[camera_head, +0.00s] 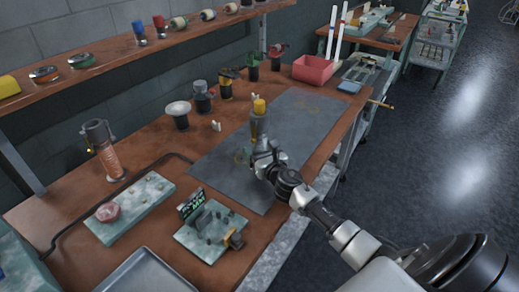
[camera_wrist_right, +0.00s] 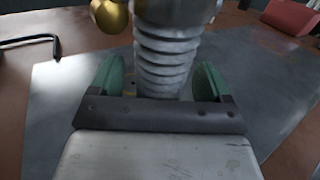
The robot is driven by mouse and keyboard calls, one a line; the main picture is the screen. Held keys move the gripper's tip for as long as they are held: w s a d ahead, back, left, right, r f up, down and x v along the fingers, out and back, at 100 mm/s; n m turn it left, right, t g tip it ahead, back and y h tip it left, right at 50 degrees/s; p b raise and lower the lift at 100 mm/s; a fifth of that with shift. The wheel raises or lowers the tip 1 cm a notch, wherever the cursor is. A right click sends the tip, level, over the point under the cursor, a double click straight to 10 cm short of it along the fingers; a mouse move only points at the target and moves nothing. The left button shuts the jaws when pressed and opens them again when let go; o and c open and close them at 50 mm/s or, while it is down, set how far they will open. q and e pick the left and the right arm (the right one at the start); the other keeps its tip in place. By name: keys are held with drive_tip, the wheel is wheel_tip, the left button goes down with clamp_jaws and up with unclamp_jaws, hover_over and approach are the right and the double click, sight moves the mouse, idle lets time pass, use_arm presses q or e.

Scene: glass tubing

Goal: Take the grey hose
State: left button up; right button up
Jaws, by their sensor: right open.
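The grey hose (camera_wrist_right: 165,62) shows in the right wrist view as a ribbed, upright grey column with a wider smooth part at the top. My right gripper (camera_wrist_right: 158,80) is open, with one green finger pad on each side of the ribbed part. I cannot tell whether either pad touches it. In the head view my right gripper (camera_head: 262,152) is over the dark mat, at a grey upright piece (camera_head: 259,124) with a yellow top. The gripper partly hides the lower end of this piece. My left gripper is not in view.
The dark mat (camera_head: 305,112) lies on the brown bench, mostly clear to the right. A red bin (camera_head: 312,69) stands at its far end. Left of it are a white-topped jar (camera_head: 178,113) and a glass cylinder (camera_head: 103,150). A small fixture (camera_head: 211,232) stands in front.

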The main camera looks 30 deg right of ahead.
drive_tip(key=shift+c, duration=0.4)
drive_tip(key=shift+r, duration=0.1)
drive_tip(key=c, duration=1.2)
drive_tip(key=shift+o, duration=0.2)
